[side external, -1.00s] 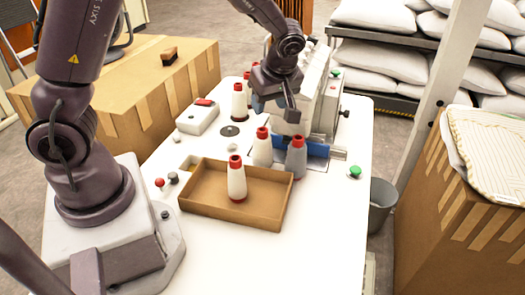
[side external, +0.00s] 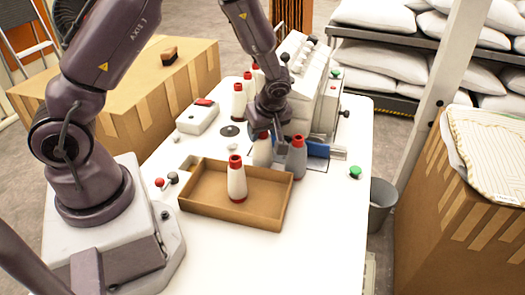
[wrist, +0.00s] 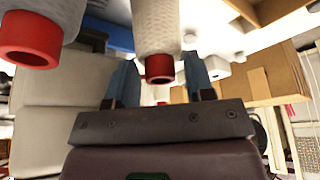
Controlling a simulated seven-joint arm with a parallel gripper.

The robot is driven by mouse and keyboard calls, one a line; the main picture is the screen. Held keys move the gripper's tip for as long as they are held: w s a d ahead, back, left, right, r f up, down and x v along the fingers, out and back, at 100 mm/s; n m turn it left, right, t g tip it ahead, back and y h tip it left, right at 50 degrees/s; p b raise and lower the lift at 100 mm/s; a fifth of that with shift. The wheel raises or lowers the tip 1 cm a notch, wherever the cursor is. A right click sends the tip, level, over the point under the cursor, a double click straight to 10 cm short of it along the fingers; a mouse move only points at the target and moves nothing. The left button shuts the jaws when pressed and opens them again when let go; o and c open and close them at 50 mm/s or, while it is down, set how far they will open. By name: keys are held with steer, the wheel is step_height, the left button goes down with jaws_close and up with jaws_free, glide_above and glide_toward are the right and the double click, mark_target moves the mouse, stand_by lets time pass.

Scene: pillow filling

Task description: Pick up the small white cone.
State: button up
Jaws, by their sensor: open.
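Several white thread cones with red tops stand on the white table. One white cone (side external: 262,153) stands behind the tray, its top largely hidden by my gripper (side external: 272,138). A grey cone (side external: 297,160) with a red top stands just right of it. Another white cone (side external: 237,182) stands upright in the cardboard tray (side external: 207,209). My gripper (wrist: 159,85) is open, pointing down. In the wrist view, a white cone (wrist: 156,28) with its red tip shows between the two fingers, and a second red-tipped cone (wrist: 48,18) is at the left. I cannot tell whether the fingers touch the cone.
More white cones (side external: 239,102) stand farther back beside the sewing machine (side external: 306,75). A white box with a red switch (side external: 197,117) is at the left. A green button (side external: 355,172) is at the right edge. The table's front is clear.

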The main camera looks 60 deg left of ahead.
steer(key=c, duration=0.9)
steer(key=shift+r, duration=0.1)
